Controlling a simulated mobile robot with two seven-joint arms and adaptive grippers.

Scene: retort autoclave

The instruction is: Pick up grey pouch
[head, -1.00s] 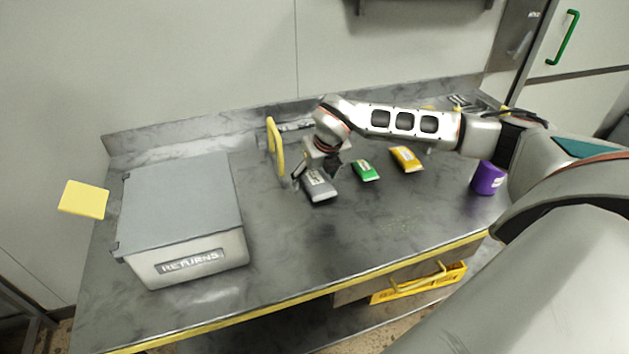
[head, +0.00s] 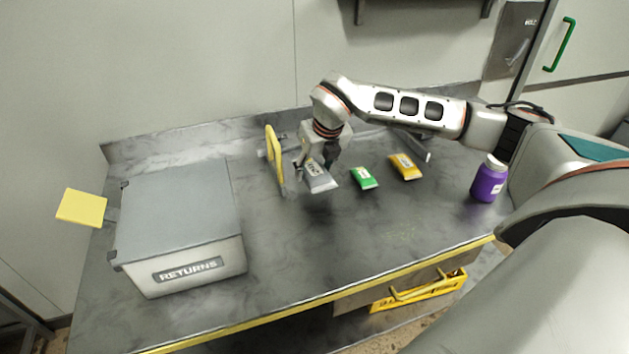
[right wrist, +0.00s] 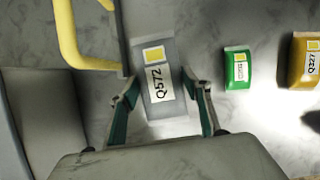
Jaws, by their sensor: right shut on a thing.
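The grey pouch (head: 318,180) is in the fingers of my right gripper (head: 316,168), a little above the metal table. In the right wrist view the grey pouch (right wrist: 163,105) shows a yellow square and a white label reading Q572. There the fingers of my right gripper (right wrist: 162,92) close on its two long sides. My left gripper is not in view.
A green pouch (head: 363,178) and a yellow pouch (head: 404,167) lie to the right. A purple jar (head: 488,180) stands farther right. A yellow handle (head: 274,158) rises just left of the grey pouch. The RETURNS box (head: 185,268) is at the left. The table's front middle is clear.

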